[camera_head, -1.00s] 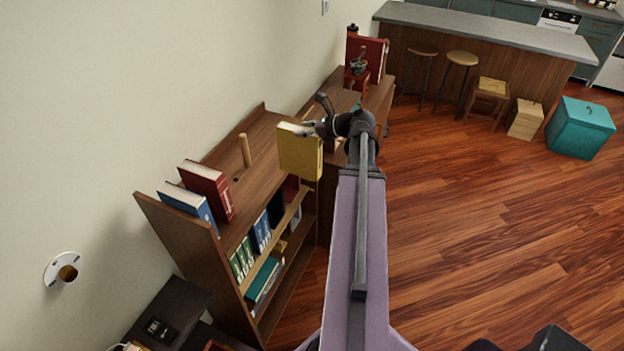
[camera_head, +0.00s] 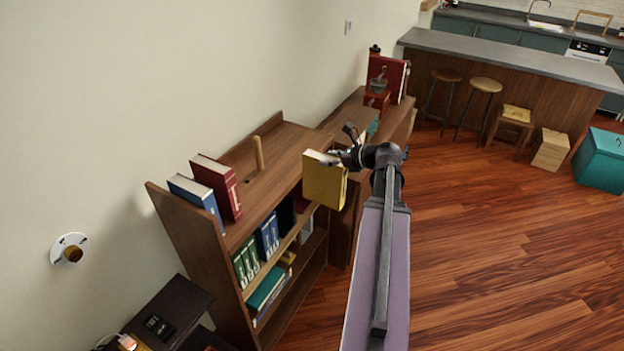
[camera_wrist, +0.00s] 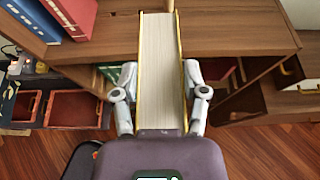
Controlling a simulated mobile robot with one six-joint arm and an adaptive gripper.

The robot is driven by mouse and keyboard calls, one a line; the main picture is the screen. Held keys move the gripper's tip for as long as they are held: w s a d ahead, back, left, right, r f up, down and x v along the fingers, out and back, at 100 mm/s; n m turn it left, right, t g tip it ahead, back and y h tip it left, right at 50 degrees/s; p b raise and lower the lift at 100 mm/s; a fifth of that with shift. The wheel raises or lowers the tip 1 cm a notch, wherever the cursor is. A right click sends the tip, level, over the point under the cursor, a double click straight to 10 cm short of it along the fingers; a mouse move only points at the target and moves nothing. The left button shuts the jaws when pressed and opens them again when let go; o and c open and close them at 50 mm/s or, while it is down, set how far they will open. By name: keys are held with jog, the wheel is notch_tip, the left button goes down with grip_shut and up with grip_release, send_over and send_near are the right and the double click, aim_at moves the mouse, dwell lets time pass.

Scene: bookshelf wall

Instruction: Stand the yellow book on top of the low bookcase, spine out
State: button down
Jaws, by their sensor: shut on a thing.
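The yellow book (camera_head: 324,181) is upright in my gripper (camera_head: 341,158), in front of the low bookcase's open front in the head view. In the wrist view the yellow book (camera_wrist: 159,70) shows its pale page edges toward the camera, between the two fingers of my gripper (camera_wrist: 160,92). Its far end reaches over the bookcase top in that view; I cannot tell if it touches. The low bookcase (camera_head: 285,146) has a brown wooden top, which also shows in the wrist view (camera_wrist: 235,33). The book's spine is hidden in the wrist view.
A red book (camera_head: 217,187) and a blue book (camera_head: 196,196) stand at the top's left end. A wooden peg (camera_head: 258,153) stands on the top. Bare top lies between the peg and the front edge. A red grinder (camera_head: 377,97) stands on the cabinet behind.

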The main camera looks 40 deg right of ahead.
aim_at(328, 178)
jog(key=shift+f+b, duration=3.5)
jog(key=shift+f, duration=0.45)
